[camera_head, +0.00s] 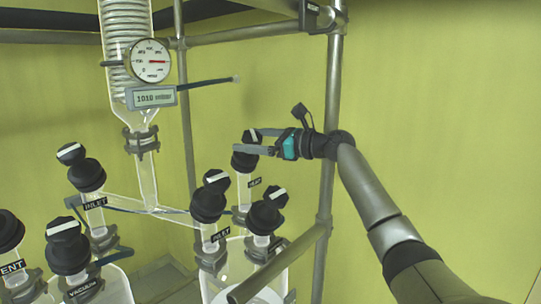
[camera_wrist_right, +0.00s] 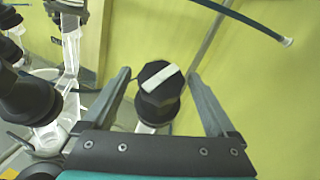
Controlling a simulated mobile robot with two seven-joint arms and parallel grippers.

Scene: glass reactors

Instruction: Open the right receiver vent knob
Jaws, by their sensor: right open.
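A black faceted knob with a white bar (camera_head: 245,157) tops the back valve of the right receiver (camera_head: 236,262). Its small label is too small to read surely. My right gripper (camera_head: 247,142) is open at this knob, coming from the right. In the right wrist view, the knob (camera_wrist_right: 161,88) stands between the two spread fingers (camera_wrist_right: 158,78), with a visible gap on each side. The white bar runs slanted, from lower left to upper right. I cannot tell whether the fingers are at the knob's full depth. My left gripper is not in view.
Other black knobs stand close by: an INLET knob (camera_head: 209,200) and a front-right knob (camera_head: 267,215) on the right receiver, a VACUUM knob (camera_head: 67,250) at left. A metal post (camera_head: 329,130) and a thin hose (camera_head: 208,82) are near my arm. The yellow wall is behind.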

